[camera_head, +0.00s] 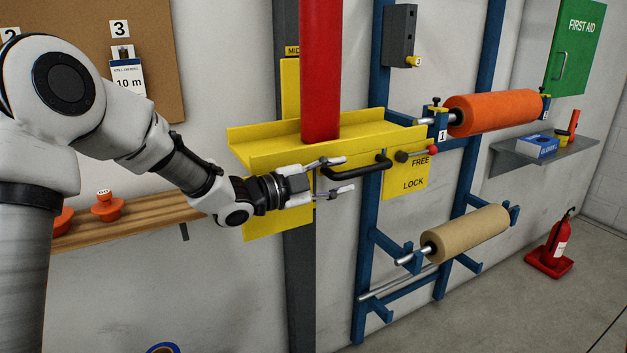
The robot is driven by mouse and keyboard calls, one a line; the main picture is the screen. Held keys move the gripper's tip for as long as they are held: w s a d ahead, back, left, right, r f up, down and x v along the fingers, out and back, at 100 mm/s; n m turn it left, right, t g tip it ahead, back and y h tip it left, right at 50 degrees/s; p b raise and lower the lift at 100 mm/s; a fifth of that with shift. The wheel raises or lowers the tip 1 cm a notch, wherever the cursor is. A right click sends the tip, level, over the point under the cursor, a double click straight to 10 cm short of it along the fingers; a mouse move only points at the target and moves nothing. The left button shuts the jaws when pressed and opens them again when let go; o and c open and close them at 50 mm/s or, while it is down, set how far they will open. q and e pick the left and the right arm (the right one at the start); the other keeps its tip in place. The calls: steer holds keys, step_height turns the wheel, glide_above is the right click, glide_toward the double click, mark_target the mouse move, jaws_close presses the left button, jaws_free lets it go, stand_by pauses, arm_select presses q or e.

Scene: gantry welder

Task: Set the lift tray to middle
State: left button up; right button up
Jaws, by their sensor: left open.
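The yellow lift tray (262,154) stands on a grey column, with a thick red cylinder (321,75) upright on it. A black bar handle (362,168) runs along the tray's front. A yellow panel (405,183) at its right reads FREE and LOCK. A lever with a red knob (432,150) points right, near FREE. A yellow label starting "MID" (292,51) shows on the column above the tray, partly hidden by the cylinder. My left gripper (342,175) is open, its fingers above and below the handle's left end. Contact with the handle cannot be told. My right gripper is not in view.
A blue rack to the right holds an orange roll (495,112) and a tan roll (466,234). A grey shelf (545,153) and a red fire extinguisher (556,240) stand further right. A wooden shelf (140,215) lies behind my left arm.

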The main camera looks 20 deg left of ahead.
arm_select(q)
steer(key=v, duration=0.8)
steer(key=shift+s+a, duration=0.3)
